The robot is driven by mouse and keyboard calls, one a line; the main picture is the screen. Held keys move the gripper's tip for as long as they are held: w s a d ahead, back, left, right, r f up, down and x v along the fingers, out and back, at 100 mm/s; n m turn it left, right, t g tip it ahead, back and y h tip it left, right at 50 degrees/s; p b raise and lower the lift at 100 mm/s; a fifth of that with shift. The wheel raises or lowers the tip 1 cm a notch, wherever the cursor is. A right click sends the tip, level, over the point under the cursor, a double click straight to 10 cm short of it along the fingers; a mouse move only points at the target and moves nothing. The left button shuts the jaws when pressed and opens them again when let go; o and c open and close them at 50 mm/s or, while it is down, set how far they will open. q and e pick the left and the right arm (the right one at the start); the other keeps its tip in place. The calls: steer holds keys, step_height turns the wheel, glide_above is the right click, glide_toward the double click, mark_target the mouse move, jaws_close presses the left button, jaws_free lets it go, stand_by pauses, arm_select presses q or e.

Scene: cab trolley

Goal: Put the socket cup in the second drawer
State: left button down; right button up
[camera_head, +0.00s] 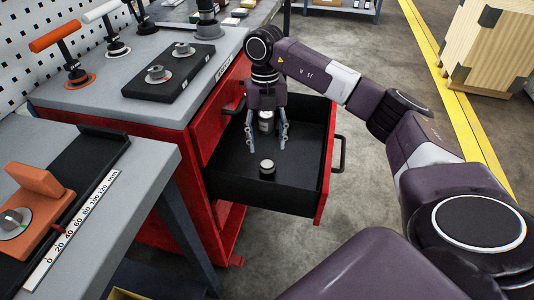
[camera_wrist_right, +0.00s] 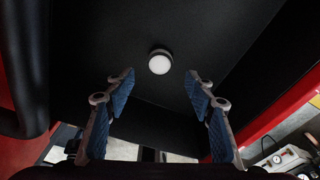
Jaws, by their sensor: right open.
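The socket cup (camera_head: 267,169), a small dark cylinder with a light round top, stands upright on the black floor of the open drawer (camera_head: 240,190). This drawer sits below a shut red drawer (camera_head: 220,100) of the cabinet. My right gripper (camera_head: 267,140) is over the drawer, pointing down, open, with its fingers spread and apart from the cup. In the right wrist view the cup (camera_wrist_right: 160,62) shows beyond the gap between the blue-padded fingertips (camera_wrist_right: 160,82), with nothing between them. My left gripper is out of view.
A black plate (camera_head: 183,70) with two metal parts lies on the grey cabinet top. The open drawer's walls and front handle (camera_head: 340,153) stand around my right gripper. A grey bench (camera_head: 120,195) with a ruler is at the left.

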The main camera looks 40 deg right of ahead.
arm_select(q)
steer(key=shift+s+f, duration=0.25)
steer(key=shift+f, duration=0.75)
arm_select(e)
steer(key=shift+w+r, duration=0.2)
steer(key=shift+r, duration=1.6)
